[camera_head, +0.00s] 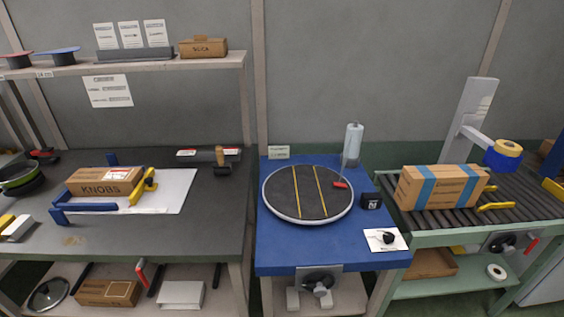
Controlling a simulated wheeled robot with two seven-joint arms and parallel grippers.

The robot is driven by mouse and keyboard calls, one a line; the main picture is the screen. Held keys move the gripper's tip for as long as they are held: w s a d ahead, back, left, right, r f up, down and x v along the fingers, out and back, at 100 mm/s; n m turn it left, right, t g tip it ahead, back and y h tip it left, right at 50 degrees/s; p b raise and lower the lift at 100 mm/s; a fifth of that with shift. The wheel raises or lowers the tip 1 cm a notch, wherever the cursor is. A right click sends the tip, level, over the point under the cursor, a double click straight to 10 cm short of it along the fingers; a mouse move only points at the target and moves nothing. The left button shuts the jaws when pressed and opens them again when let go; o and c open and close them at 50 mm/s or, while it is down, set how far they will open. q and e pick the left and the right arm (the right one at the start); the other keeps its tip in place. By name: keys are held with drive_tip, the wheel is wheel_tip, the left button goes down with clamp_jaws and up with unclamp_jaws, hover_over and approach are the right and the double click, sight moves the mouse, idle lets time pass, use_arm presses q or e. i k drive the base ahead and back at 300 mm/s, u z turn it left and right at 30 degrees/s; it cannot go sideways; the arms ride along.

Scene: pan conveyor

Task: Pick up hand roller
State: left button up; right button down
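What looks like the hand roller (221,161) is on the dark left workbench, near its back right. It has a light wooden handle pointing away and a black head at the near end. It lies beside a dark strip with white and red labels (196,154). Nothing is holding it. Neither of my grippers shows in the head view.
The left workbench (220,215) has a KNOBS box (104,182) among blue and yellow fixture parts. A blue table (290,248) with a round turntable (335,205) stands in the middle. A roller conveyor with a taped box (447,190) is at right. A shelf (150,67) overhangs the workbench's back.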

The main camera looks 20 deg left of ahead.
sight(220, 168)
drive_tip(key=z, duration=1.05)
drive_tip(key=i, duration=1.1)
drive_tip(key=u, duration=1.95)
